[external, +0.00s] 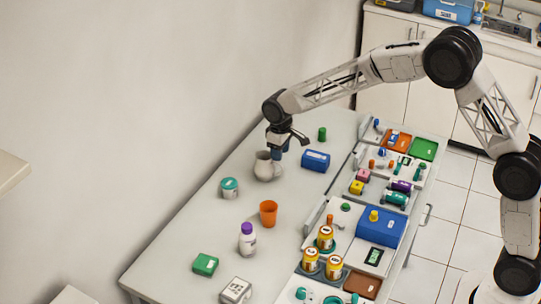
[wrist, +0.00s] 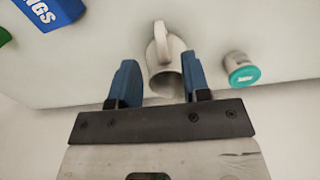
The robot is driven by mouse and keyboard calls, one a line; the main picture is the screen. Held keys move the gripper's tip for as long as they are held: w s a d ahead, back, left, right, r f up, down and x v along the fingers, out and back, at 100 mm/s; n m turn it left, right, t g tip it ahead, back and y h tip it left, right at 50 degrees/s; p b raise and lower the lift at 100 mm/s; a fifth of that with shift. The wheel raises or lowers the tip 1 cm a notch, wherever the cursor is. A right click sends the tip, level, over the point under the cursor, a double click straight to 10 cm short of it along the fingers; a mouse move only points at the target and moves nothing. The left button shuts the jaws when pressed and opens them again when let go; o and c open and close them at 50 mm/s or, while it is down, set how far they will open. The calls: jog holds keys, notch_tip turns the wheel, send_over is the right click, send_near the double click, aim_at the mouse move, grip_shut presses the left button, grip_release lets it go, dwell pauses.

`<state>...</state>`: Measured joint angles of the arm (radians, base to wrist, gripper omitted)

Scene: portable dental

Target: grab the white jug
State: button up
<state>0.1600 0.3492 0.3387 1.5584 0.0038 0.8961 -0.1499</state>
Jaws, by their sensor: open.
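The white jug (external: 266,168) stands upright on the table, towards its far left part. In the wrist view the jug (wrist: 170,62) is just beyond my fingertips, with its handle towards the top of the picture and its round opening facing the camera. My gripper (external: 279,150) is just above and beside the jug in the external view. In the wrist view my gripper (wrist: 160,78) has its two blue fingers apart, with the jug's near part between or just past them. I cannot tell whether a finger touches it. Nothing is held.
A teal-lidded jar (wrist: 241,69) stands right of the jug in the wrist view. A blue box (external: 316,160) and green cylinder (external: 322,134) are behind it. An orange cup (external: 268,213) and purple-capped bottle (external: 247,239) stand nearer. Loaded trays line the table's right side.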

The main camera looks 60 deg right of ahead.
aim_at(269, 168)
jog(key=shift+f, duration=0.1)
jog(key=shift+f, duration=1.15)
jog(key=shift+f, duration=0.15)
jog(key=shift+s+a+f, duration=0.1)
jog(key=shift+f, duration=2.4)
jog(key=shift+c, duration=0.3)
grip_shut()
